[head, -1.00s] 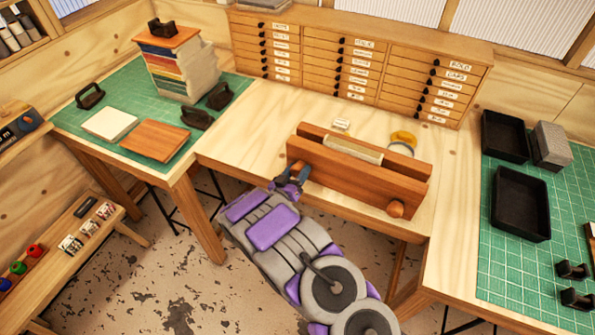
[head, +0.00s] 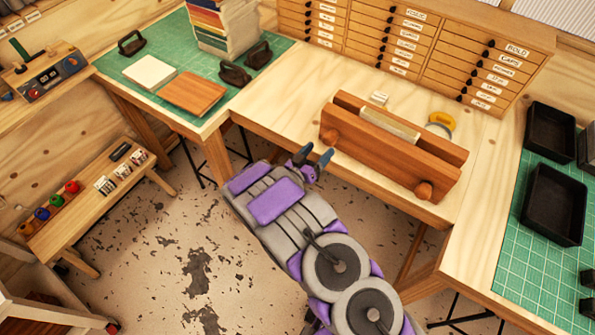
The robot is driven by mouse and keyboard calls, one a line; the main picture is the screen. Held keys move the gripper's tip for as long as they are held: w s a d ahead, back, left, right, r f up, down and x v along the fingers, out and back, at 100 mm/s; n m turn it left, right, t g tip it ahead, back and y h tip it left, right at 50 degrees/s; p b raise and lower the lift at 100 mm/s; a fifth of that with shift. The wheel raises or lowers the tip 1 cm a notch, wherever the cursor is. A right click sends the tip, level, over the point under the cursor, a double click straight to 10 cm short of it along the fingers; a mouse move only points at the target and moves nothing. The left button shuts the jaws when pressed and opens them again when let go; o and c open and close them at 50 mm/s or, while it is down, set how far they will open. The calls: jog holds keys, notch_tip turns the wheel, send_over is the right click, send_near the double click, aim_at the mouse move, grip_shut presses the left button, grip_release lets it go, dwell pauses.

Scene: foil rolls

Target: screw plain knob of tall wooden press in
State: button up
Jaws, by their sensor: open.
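The wooden press (head: 375,158) stands on the middle bench, two reddish-brown boards with a pale book block (head: 390,125) between them. A round wooden knob (head: 424,191) juts from the front board's right end. Another knob (head: 333,136) shows at the left end, darker and close to the board. I cannot tell from this view which one is the plain knob. My gripper (head: 314,156) is open and empty, its two fingers apart, just in front of and below the left knob, not visibly touching it.
A yellow tape roll (head: 440,122) and a small pale block (head: 378,97) lie behind the press. Drawers (head: 400,45) line the back. Black trays (head: 553,204) sit on the right green mat. Boards (head: 193,92) lie on the left mat. The floor between the benches is open.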

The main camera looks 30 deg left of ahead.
jog(key=s+a, duration=0.2)
jog(key=s, duration=0.9)
jog(key=shift+f, duration=0.15)
jog(key=shift+w, duration=0.1)
